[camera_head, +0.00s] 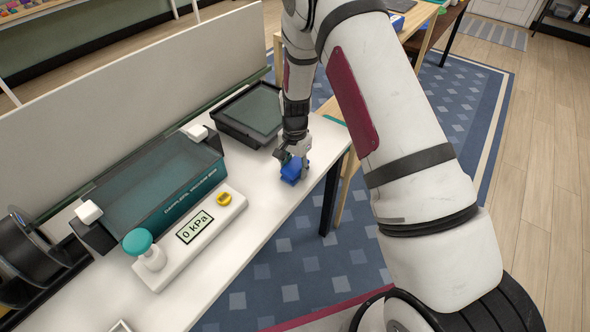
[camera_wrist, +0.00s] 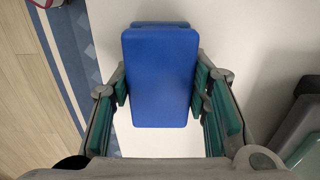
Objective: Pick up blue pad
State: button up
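The blue pad (camera_head: 294,170) is at the right edge of the white worktop in the head view, below my gripper (camera_head: 291,157). In the wrist view the blue pad (camera_wrist: 160,78) fills the space between the green-padded fingers of my gripper (camera_wrist: 160,88). One finger lies against its left side and the other against its right side, with no clear gap. My gripper looks shut on the pad. The pad's underside is hidden, so I cannot tell whether it touches the worktop.
A dark tray (camera_head: 250,112) stands just behind and left of the pad. A teal vacuum box (camera_head: 160,185) and a white gauge panel (camera_head: 190,235) reading 0 kPa are on the left. The worktop (camera_head: 285,210) ends close right of the pad, above a blue rug.

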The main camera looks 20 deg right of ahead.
aim_at(295, 165)
jog(key=shift+r, duration=0.15)
jog(key=shift+c, duration=0.5)
jog(key=shift+r, duration=0.6)
notch_tip(295, 165, up, 2)
jog(key=shift+r, duration=0.2)
jog(key=s+d+r, duration=0.1)
jog(key=s, duration=1.5)
jog(key=shift+d, duration=0.3)
jog(key=o, duration=0.6)
jog(key=c, duration=0.5)
